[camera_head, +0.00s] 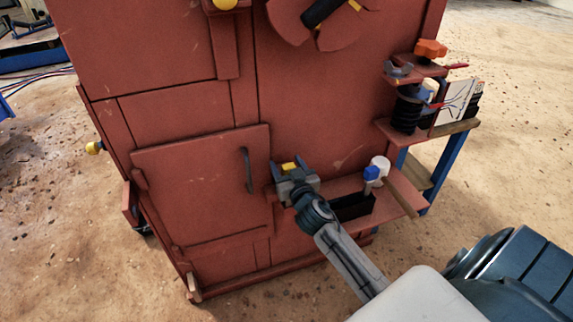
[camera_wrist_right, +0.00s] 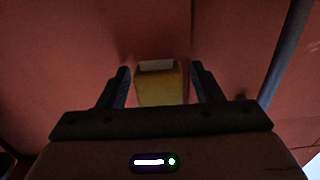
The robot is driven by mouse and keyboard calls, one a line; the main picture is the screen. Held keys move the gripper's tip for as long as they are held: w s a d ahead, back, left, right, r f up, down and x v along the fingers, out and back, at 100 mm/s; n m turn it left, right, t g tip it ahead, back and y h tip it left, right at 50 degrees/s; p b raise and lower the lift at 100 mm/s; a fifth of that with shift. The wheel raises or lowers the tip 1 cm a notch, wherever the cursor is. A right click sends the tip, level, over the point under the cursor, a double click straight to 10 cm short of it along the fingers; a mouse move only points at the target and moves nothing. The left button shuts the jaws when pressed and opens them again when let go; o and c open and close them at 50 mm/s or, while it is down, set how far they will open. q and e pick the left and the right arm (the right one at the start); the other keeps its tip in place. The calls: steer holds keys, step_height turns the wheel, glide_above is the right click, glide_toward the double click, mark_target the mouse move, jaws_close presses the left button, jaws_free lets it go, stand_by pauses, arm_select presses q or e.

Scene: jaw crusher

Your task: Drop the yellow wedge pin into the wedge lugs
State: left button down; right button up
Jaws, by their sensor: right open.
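A yellow block (camera_head: 289,167), which looks like the wedge pin, is at the red front of the crusher, just right of the door with the dark handle. My right gripper (camera_head: 291,172) is at it with its fingers apart. In the right wrist view the yellow block (camera_wrist_right: 158,88), with a pale patch on top, stands between the two open dark fingers (camera_wrist_right: 160,72), with a gap visible at each side. I cannot make out the wedge lugs or whether the block sits in them; the gripper hides the area below. My left gripper is not in view.
A red ledge (camera_head: 403,199) right of the gripper carries a blue-topped item (camera_head: 371,173), a white cylinder (camera_head: 381,162) and a dark open bin (camera_head: 352,207). Higher right shelves hold an orange knob (camera_head: 430,48) and black stacked rings (camera_head: 406,112). The red door (camera_head: 205,190) is closed.

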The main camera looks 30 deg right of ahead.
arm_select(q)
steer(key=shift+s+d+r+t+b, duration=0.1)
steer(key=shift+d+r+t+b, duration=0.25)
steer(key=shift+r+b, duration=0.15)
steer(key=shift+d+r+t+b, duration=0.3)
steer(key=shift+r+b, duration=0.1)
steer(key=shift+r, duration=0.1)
arm_select(e)
steer(key=v, duration=1)
steer(key=shift+s, duration=0.15)
